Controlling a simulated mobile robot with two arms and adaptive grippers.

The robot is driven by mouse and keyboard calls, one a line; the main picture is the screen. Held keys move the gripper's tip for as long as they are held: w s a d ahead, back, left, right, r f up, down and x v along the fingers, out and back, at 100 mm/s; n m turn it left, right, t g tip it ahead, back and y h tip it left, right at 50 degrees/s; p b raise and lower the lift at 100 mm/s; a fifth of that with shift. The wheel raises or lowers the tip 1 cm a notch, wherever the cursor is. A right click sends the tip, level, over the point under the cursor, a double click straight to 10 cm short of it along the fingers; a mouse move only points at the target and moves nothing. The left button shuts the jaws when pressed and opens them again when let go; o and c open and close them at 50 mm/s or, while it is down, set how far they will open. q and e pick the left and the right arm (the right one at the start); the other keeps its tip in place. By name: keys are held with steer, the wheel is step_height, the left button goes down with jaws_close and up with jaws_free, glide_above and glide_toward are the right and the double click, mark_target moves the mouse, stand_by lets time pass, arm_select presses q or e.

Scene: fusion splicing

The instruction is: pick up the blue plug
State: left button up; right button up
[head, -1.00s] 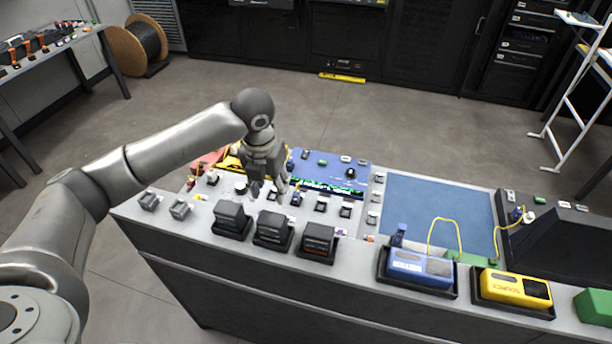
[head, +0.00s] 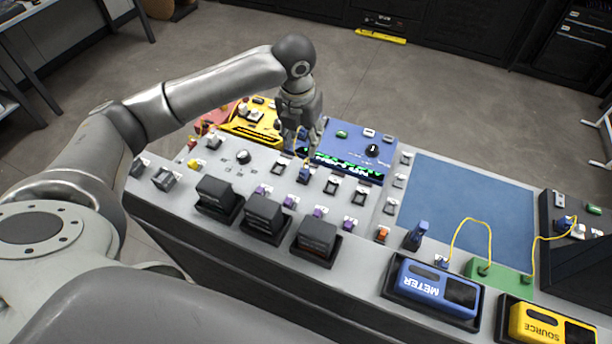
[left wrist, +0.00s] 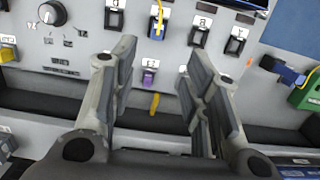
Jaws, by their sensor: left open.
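A small blue plug (head: 304,172) with a yellow cable sits in a dark socket on the grey panel, in a row with other sockets. In the left wrist view the blue plug (left wrist: 157,27) shows beyond the open fingers, between black sockets. My left gripper (head: 294,146) is over the panel just behind the plug in the head view, and its fingers point down. In the left wrist view the fingers of the left gripper (left wrist: 158,70) stand apart with nothing between their tips. My right gripper is not in view.
A blue mat (head: 470,205) lies to the right. Dark boxes (head: 263,215) stand in front of the sockets. A purple plug (left wrist: 148,77) is close below the blue plug.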

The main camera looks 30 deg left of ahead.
arm_select(q)
step_height(320, 180, down, 3)
steer(key=b, duration=0.2)
glide_above(304, 169)
steer(key=f, duration=0.5)
steer(key=shift+s+d+f+p, duration=0.25)
steer(key=shift+s+f+p, duration=0.15)
steer(key=f, duration=0.1)
steer(key=f+p, duration=0.1)
steer(key=f, duration=0.1)
steer(key=f+p, duration=0.1)
steer(key=shift+w+a+f, duration=0.25)
steer(key=shift+w+f, duration=0.2)
steer(key=shift+f, duration=0.2)
steer(key=c, duration=0.9)
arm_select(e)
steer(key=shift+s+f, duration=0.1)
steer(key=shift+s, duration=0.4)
